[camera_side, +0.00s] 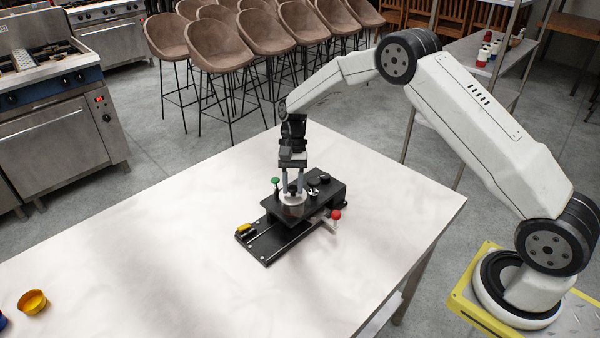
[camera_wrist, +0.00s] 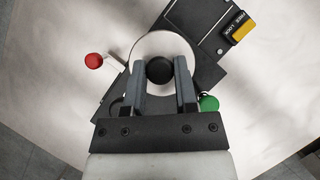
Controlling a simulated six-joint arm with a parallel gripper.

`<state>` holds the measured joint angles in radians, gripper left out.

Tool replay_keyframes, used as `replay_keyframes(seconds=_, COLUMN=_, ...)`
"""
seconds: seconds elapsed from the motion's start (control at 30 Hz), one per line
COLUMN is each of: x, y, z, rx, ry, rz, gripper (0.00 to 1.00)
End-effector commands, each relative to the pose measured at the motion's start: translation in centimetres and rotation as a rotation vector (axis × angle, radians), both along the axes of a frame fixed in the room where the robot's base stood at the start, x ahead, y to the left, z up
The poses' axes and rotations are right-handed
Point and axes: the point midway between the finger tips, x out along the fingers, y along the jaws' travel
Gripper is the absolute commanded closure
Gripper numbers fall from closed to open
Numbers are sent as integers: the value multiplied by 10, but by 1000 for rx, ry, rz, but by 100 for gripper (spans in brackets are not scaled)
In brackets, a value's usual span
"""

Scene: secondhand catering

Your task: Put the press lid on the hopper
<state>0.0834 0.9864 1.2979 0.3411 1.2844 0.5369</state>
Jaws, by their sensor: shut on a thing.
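The press lid (camera_wrist: 150,48) is a pale round disc with a black knob (camera_wrist: 159,70) in the middle. My gripper (camera_wrist: 160,74) is shut on the knob, one finger on each side. In the side view my gripper (camera_side: 293,189) points straight down over the black press (camera_side: 274,240), and the lid (camera_side: 292,210) shows at its fingertips. The lid looks level and sits at or just above the press's raised block. The hopper is hidden under the lid, so I cannot tell whether the lid touches it.
The press has a red ball handle (camera_side: 336,214), a green knob (camera_side: 275,180) and a yellow switch (camera_side: 244,228). Most of the white table (camera_side: 150,250) is clear.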

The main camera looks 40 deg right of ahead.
Motion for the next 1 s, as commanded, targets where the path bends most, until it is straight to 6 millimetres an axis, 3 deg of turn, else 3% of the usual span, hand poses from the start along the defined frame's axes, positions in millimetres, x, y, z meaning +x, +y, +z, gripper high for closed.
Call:
replay_keyframes(seconds=0.23, x=0, y=0, z=-4, rx=0, ry=0, rz=0, gripper=100)
replay_keyframes(seconds=0.27, x=0, y=0, z=-3, rx=0, ry=0, rz=0, gripper=55)
replay_keyframes(seconds=0.37, x=0, y=0, z=-3, rx=0, ry=0, rz=0, gripper=23)
replay_keyframes(seconds=0.77, x=1, y=-1, z=-2, rx=0, ry=0, rz=0, gripper=23)
replay_keyframes(seconds=1.0, x=7, y=-7, z=14, rx=0, ry=-2, rz=-2, gripper=23)
